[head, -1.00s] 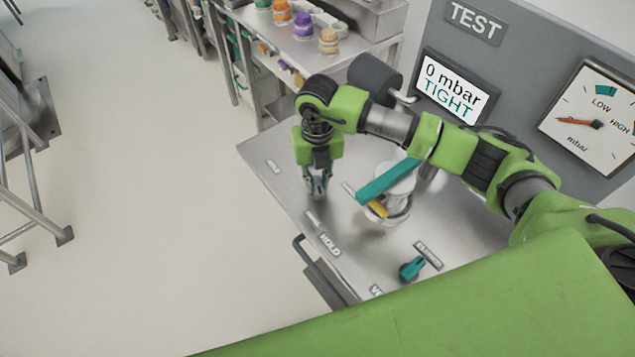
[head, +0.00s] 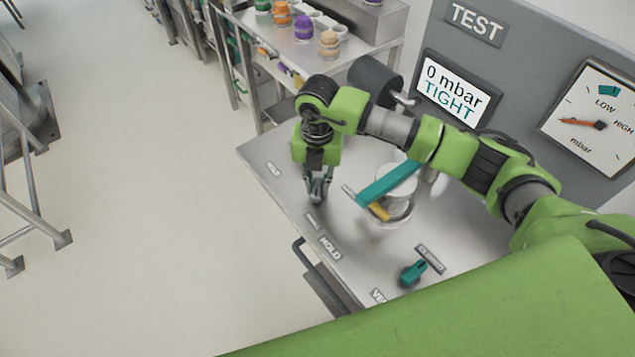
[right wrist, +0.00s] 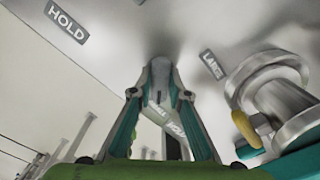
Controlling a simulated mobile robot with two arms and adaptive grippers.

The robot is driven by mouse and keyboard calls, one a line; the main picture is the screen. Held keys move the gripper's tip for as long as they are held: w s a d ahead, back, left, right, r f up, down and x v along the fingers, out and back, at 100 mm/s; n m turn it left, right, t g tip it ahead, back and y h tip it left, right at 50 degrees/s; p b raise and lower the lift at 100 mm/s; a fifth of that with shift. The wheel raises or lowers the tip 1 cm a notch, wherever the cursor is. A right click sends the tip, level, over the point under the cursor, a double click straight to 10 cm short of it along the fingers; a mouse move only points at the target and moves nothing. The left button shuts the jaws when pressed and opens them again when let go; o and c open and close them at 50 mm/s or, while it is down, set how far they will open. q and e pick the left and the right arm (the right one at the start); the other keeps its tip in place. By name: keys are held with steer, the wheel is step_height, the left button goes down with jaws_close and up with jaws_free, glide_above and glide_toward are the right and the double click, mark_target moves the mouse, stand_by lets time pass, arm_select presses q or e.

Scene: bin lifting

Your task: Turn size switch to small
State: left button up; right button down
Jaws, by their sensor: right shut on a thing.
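My right gripper (head: 318,199) points down at the metal bench top (head: 345,275). In the right wrist view its two fingers (right wrist: 160,72) meet on a small grey piece, which I take to be the size switch; the fingers mostly hide it, so its direction is unclear. My left gripper is out of view.
The round fixture (head: 397,183) with a teal lever (head: 388,184) stands close right of the gripper. A teal knob (head: 412,272) and the HOLD label (head: 330,248) are nearer. A screen (head: 455,90) reads 0 mbar TIGHT.

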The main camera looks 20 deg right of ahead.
mark_target(317, 185)
steer(key=shift+w+r, duration=0.15)
steer(key=c, duration=1.9)
jaws_free()
step_height(317, 185, up, 12)
steer(key=shift+f, duration=0.1)
